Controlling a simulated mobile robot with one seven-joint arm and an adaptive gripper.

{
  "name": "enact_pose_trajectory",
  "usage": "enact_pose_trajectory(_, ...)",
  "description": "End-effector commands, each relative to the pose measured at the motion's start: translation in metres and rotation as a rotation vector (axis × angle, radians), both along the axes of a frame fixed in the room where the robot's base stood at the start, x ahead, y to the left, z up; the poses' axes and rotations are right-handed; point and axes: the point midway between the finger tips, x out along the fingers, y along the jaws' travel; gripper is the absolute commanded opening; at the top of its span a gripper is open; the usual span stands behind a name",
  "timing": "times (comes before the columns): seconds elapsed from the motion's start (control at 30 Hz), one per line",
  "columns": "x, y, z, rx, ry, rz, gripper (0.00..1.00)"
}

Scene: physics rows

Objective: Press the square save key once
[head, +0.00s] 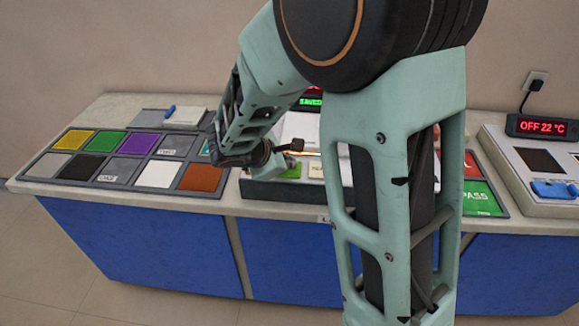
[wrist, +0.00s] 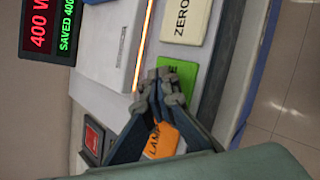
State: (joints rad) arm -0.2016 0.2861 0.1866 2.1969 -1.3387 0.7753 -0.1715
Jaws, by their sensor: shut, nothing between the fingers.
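A green square key (wrist: 184,70) lies just beyond my fingertips in the wrist view. My fingers cover part of it, and only the end of its label shows, so I cannot read it fully. It also shows as a green patch in the head view (head: 293,171). My gripper (wrist: 163,86) is shut and empty, with its tips over or close to the near edge of this key; I cannot tell whether they touch. In the head view my gripper (head: 292,147) is above the device. A display (wrist: 52,28) reads "400 W" in red and "SAVED 400" in green.
A cream ZERO key (wrist: 187,20) and an orange LAMP key (wrist: 162,140) flank the green key. A red key (wrist: 93,138) is farther off. A tray of coloured tiles (head: 121,160) lies left; a device with blue parts (head: 553,190) stands right.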

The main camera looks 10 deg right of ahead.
Motion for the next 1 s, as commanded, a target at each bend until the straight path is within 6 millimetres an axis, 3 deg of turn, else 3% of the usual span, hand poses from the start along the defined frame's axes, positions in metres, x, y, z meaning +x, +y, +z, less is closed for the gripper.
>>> enact_pose_trajectory(0.3,0.000,0.000,0.016,0.001,-0.001,0.001,0.00)
enact_pose_trajectory(0.73,0.000,0.000,0.020,0.000,-0.001,0.001,0.00)
enact_pose_trajectory(1.0,0.000,0.000,0.046,0.001,-0.002,-0.001,0.00)
